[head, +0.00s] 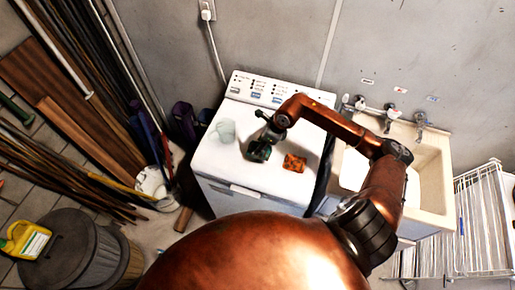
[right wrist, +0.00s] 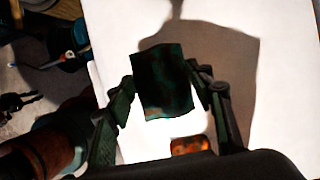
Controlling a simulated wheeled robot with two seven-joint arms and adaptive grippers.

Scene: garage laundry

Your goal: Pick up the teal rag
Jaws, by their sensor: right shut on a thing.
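The teal rag (right wrist: 163,82) is a dark teal square with reddish patches, between the fingers of my right gripper (right wrist: 168,84) in the right wrist view. The gripper is shut on it. In the head view the rag (head: 259,152) shows at the tip of my right gripper (head: 262,145), over the left part of the washer top. A broad shadow lies on the white surface behind it in the wrist view. I cannot tell the exact height of the rag above the washer. My left gripper is not in view.
An orange patterned cloth (head: 294,163) lies on the white washer (head: 223,165), right of the rag. A pale translucent cup (head: 224,131) stands to its left. A sink (head: 434,190) with taps is at right. Planks, poles and a lidded bin (head: 67,246) fill the left.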

